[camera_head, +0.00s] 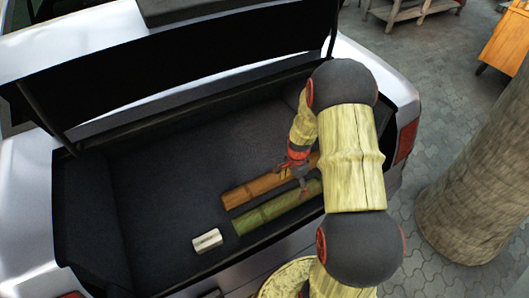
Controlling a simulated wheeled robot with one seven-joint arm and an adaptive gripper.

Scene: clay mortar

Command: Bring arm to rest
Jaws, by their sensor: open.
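My gripper (300,182) hangs from my arm inside the open trunk (165,160) of a silver car, fingers pointing down. Its fingers are small and dark with red parts. It is open and sits over the right half of two bamboo pieces. The brown bamboo piece (252,190) lies on the dark trunk floor, its right end partly behind the gripper. The green bamboo piece (268,212) lies beside it, nearer the trunk's rear edge. I cannot tell whether the fingertips touch the green piece.
A short silvery cylinder (207,240) lies left of the bamboo. The raised trunk lid (180,65) is above and behind the arm. A thick tree trunk (480,185) stands at right on grey paving (425,75). The trunk's left floor is clear.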

